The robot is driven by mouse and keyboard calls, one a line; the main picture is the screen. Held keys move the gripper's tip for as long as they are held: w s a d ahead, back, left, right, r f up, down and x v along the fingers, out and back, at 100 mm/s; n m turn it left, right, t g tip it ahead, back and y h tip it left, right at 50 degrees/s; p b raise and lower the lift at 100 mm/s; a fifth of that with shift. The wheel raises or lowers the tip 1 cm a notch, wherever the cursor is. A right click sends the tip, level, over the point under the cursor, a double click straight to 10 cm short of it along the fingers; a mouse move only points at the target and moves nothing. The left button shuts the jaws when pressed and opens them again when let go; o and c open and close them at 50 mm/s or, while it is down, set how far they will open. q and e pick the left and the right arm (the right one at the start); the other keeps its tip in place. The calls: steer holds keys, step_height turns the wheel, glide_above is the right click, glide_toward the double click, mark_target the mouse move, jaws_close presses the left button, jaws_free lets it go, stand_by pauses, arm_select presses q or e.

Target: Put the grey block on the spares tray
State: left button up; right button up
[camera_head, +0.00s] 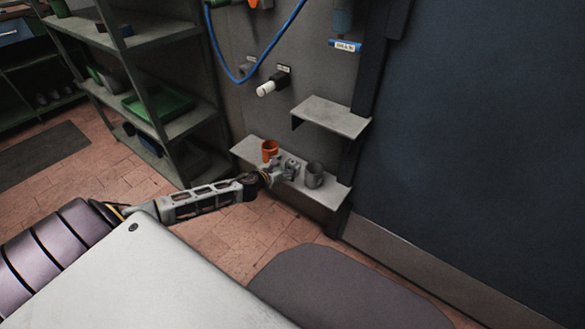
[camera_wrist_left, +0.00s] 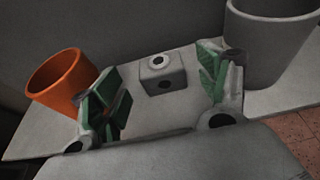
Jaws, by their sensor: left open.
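The grey block (camera_wrist_left: 163,72) has a dark round hole on its front and a ring-shaped mark on top. It sits on the low wall shelf (camera_head: 247,152). My left gripper (camera_head: 283,172) reaches over this shelf. In the left wrist view its green-padded fingers (camera_wrist_left: 158,95) are spread apart. The block shows between and slightly beyond them, with gaps on both sides. In the head view the gripper partly covers the block (camera_head: 292,166). A green tray (camera_head: 160,106) lies on the rack at left; I cannot read a label naming it the spares tray. My right gripper is not in view.
An orange cup (camera_head: 269,149) stands left of the block, close to the left finger. A grey cup (camera_head: 314,175) stands to the right. A higher shelf (camera_head: 331,116) juts out above right. A white-tipped knob (camera_head: 268,88) and a blue hose (camera_head: 228,72) are on the wall.

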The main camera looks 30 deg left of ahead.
mark_target(291, 164)
arm_select(q)
steer(key=shift+b+x, duration=0.3)
steer(key=shift+x, duration=0.55)
steer(key=shift+w+d+f, duration=0.1)
steer(key=shift+w+f, duration=0.1)
steer(key=shift+w, duration=0.4)
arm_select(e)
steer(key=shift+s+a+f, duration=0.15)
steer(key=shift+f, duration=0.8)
arm_select(q)
steer(key=shift+c, duration=0.4)
steer(key=c, duration=1.3)
steer(key=shift+o, duration=0.2)
steer(key=shift+r, duration=0.25)
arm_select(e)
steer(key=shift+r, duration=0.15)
